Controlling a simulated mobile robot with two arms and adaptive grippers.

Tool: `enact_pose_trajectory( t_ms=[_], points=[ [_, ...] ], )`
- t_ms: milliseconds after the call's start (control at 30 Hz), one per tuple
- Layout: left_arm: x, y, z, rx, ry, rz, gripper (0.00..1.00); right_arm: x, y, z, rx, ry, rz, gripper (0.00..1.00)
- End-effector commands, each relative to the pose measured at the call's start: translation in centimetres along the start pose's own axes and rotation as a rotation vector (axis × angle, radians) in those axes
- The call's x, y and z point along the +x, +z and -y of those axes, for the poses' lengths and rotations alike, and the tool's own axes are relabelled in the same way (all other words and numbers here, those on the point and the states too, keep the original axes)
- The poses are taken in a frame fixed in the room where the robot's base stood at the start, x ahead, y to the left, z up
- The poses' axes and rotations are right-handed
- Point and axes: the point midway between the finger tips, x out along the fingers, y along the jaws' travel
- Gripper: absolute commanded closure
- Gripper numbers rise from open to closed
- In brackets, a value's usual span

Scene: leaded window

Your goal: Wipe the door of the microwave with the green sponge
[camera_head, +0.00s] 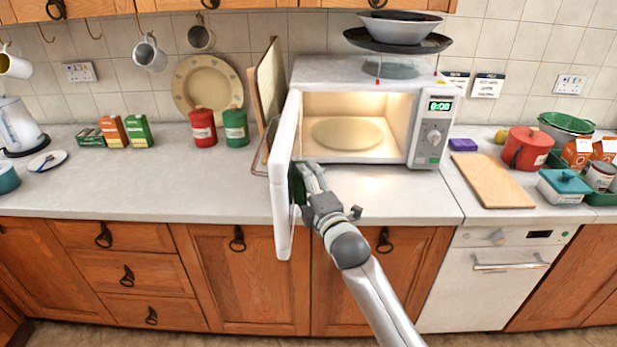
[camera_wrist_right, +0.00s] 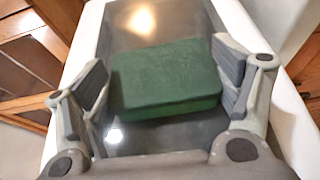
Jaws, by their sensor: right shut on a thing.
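The white microwave (camera_head: 352,72) stands on the counter with its door (camera_head: 283,180) swung wide open toward me. Its lit inside and round turntable show. My right gripper (camera_head: 308,180) is at the inner side of the door, near its lower part. It is shut on the green sponge (camera_wrist_right: 165,78), of which only a dark green sliver (camera_head: 297,188) shows in the head view. In the right wrist view the sponge lies flat in front of the door's dark glass (camera_wrist_right: 185,22), between the fingers; it looks to be at the glass, but contact is hard to tell. My left gripper is not in view.
A wooden board (camera_head: 490,180) and red pot (camera_head: 527,148) are at right. Red and green canisters (camera_head: 203,128) stand left of the door. The counter in front of the microwave is clear.

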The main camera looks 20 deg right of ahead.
Motion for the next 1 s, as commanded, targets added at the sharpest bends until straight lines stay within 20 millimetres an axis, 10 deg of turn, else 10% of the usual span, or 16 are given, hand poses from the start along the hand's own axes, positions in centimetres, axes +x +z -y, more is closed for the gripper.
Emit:
enact_pose_trajectory(
  t_ms=[433, 1000],
  points=[
    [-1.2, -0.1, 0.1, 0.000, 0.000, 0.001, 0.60, -1.1, -0.8, -0.2, 0.000, 0.002, -0.002, 0.36],
    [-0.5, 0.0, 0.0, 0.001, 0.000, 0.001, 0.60, 2.5, 1.0, -0.2, -0.001, 0.001, -0.001, 0.36]
  ],
)
